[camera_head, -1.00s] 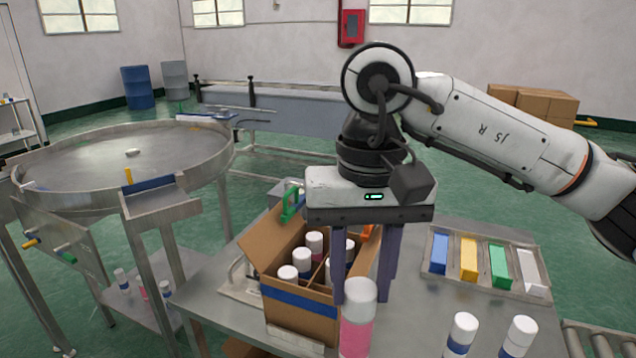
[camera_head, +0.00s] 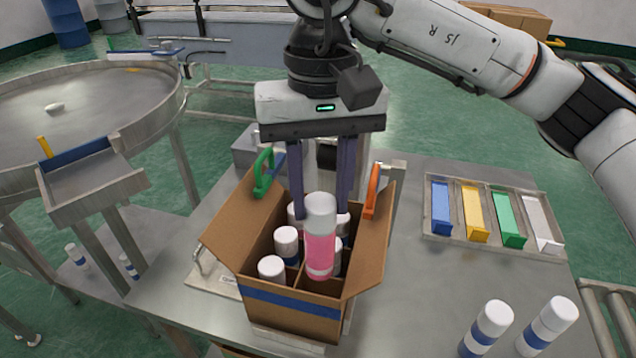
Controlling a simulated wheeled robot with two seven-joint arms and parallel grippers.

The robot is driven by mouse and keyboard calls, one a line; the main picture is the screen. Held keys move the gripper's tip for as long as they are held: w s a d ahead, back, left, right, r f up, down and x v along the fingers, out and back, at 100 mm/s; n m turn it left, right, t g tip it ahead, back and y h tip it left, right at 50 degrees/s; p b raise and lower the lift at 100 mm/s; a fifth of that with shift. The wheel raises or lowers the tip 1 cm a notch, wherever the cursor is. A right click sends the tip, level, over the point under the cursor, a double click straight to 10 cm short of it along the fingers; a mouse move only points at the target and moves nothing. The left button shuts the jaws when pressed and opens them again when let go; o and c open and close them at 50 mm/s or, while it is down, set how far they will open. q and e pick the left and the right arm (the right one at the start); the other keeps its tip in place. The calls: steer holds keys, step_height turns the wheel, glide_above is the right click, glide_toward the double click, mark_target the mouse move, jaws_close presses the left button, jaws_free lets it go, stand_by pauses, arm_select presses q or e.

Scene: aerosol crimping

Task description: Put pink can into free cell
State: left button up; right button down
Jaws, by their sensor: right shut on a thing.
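The pink can (camera_head: 320,250) has a white cap and is upright. My right gripper (camera_head: 321,212) is shut on it near the cap, with one finger on each side. The can hangs over the open cardboard box (camera_head: 290,312), toward its front right, and its lower end overlaps the divided interior. I cannot tell how deep it reaches. White-capped cans (camera_head: 287,242) stand in the box's cells, one at the front left (camera_head: 271,268). The held can and the fingers hide part of the back cells. My left gripper is not in view.
Two white-capped cans with blue bands (camera_head: 487,328) stand at the table's front right. A tray (camera_head: 428,235) with blue, yellow, green and white pieces lies to the right. Green (camera_head: 263,174) and orange (camera_head: 372,190) clips sit at the box flaps. A round metal table is at left.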

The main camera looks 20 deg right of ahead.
steer(key=b, duration=0.3)
glide_above(319, 265)
steer(key=w, duration=0.2)
steer(key=f, duration=0.4)
steer(key=shift+d+f, duration=0.4)
step_height(319, 265, down, 2)
steer(key=shift+f+b, duration=0.25)
steer(key=shift+b, duration=0.35)
steer(key=shift+f+b, duration=0.5)
steer(key=shift+f, duration=0.35)
step_height(319, 265, down, 2)
steer(key=shift+f+b, duration=0.25)
steer(key=shift+b, duration=0.5)
steer(key=shift+f+b, duration=0.45)
steer(key=shift+f, duration=0.35)
steer(key=shift+f+b, duration=0.45)
steer(key=shift+f, duration=0.35)
steer(key=c, duration=1.1)
jaws_free()
